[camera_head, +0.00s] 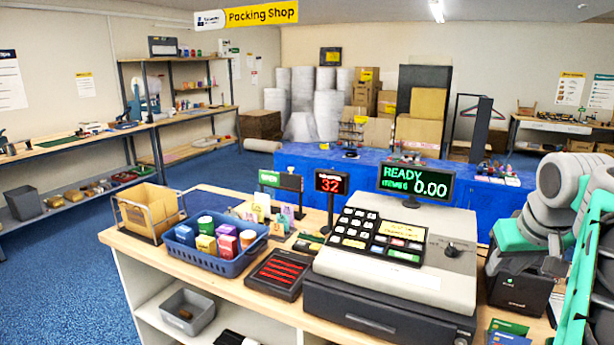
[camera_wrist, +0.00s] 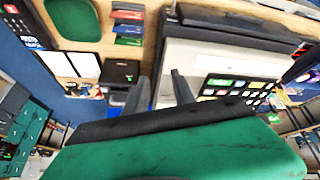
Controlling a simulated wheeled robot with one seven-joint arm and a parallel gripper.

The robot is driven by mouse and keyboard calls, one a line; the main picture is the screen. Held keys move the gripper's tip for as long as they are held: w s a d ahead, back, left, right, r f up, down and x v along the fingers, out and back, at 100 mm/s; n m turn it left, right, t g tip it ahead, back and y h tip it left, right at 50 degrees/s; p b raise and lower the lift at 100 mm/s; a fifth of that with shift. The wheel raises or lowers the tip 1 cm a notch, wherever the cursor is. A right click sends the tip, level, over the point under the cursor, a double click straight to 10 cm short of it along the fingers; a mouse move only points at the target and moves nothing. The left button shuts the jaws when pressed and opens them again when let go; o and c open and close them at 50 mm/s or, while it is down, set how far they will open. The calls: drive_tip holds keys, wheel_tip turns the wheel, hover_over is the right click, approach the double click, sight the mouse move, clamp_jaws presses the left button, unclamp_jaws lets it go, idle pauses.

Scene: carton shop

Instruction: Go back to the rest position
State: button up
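My gripper (camera_wrist: 160,90) shows in the wrist view with its two dark fingers apart and nothing between them. It hangs over the counter, beside the cash register's pale body (camera_wrist: 205,65). In the head view my grey and green arm is folded at the right edge, and I cannot make out the fingers there. The cash register (camera_head: 455,265) stands on the counter (camera_head: 225,285), with a display (camera_head: 415,184) reading READY and 0.00.
A blue basket (camera_head: 225,265) of colored cartons and an open cardboard box (camera_head: 150,208) stand on the counter's left part. A black box (camera_head: 518,290) and leaflets (camera_head: 508,328) lie close to my arm. A blue-covered table (camera_head: 310,180) is behind. Blue floor (camera_head: 75,270) is clear at left.

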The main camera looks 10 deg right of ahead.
drive_tip(key=s+d+f+m+g, duration=0.15)
drive_tip(key=s+f+m, duration=0.25)
drive_tip(key=f, duration=0.7)
drive_tip(key=s+a+f, duration=0.3)
drive_tip(key=a+f, duration=0.3)
drive_tip(key=f, duration=0.1)
drive_tip(key=s+a+f+n+g+y, duration=0.1)
drive_tip(key=a+f, duration=0.2)
drive_tip(key=a, duration=0.4)
drive_tip(key=s+a+f+n+g, duration=0.1)
drive_tip(key=s+a+f+n, duration=0.15)
drive_tip(key=a, duration=0.55)
drive_tip(key=w+a+r+n+t, duration=0.1)
drive_tip(key=a, duration=0.4)
drive_tip(key=w+a+r+n+y, duration=0.1)
drive_tip(key=w+a+n, duration=0.1)
drive_tip(key=a, duration=0.3)
drive_tip(key=shift+t, duration=0.35)
drive_tip(key=shift+a+n, duration=0.1)
drive_tip(key=shift+n, duration=0.15)
